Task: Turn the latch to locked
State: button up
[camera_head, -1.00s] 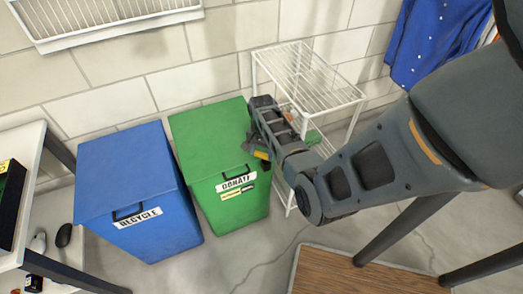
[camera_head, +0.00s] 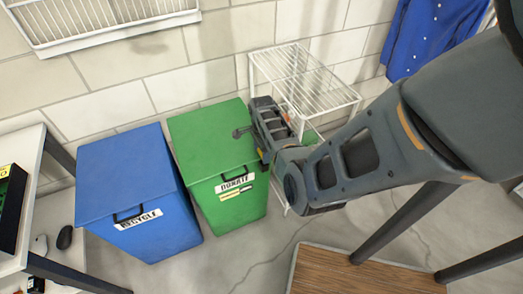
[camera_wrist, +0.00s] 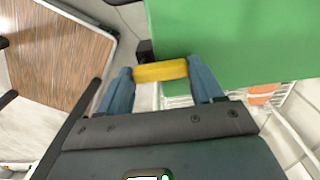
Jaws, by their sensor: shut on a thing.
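The latch shows in the wrist view as a yellow bar (camera_wrist: 160,71) beside a small black block (camera_wrist: 146,50) at the edge of the green bin. My gripper (camera_wrist: 161,79) has one blue finger at each end of the yellow bar and is shut on it. In the head view, the green bin (camera_head: 205,135) with its donate label stands at the middle. My arm's end is at the bin's right side.
A blue recycle bin (camera_head: 130,185) stands left of the green one. A white wire rack (camera_head: 325,92) stands close on the right, behind my wrist. A wood-topped surface (camera_head: 350,272) is at the front. Bare floor lies between.

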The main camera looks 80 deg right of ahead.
dwell(0.5)
jog(key=o, duration=1.1)
jog(key=shift+c, duration=0.2)
jog(key=shift+r, duration=3.9)
jog(key=shift+s, duration=0.1)
jog(key=s+a+n+t+h, duration=0.3)
jog(key=a+n, duration=0.4)
jog(key=a, duration=0.2)
jog(key=s+a+n+t+h, duration=0.2)
jog(key=s+a+n+t, duration=0.15)
jog(key=a+n, duration=0.5)
jog(key=s+a+r+n+t+y, duration=0.1)
jog(key=s+a+r+n+t, duration=0.1)
jog(key=a+r, duration=0.5)
jog(key=s+a+r+n+t+y, duration=0.2)
jog(key=a+r+n, duration=0.4)
jog(key=r, duration=0.5)
jog(key=s+a+r+n+t+y, duration=0.2)
jog(key=s+a+r+n+t, duration=0.2)
jog(key=a+r, duration=0.4)
jog(key=shift+s+a+r, duration=0.2)
jog(key=shift+s+r, duration=0.65)
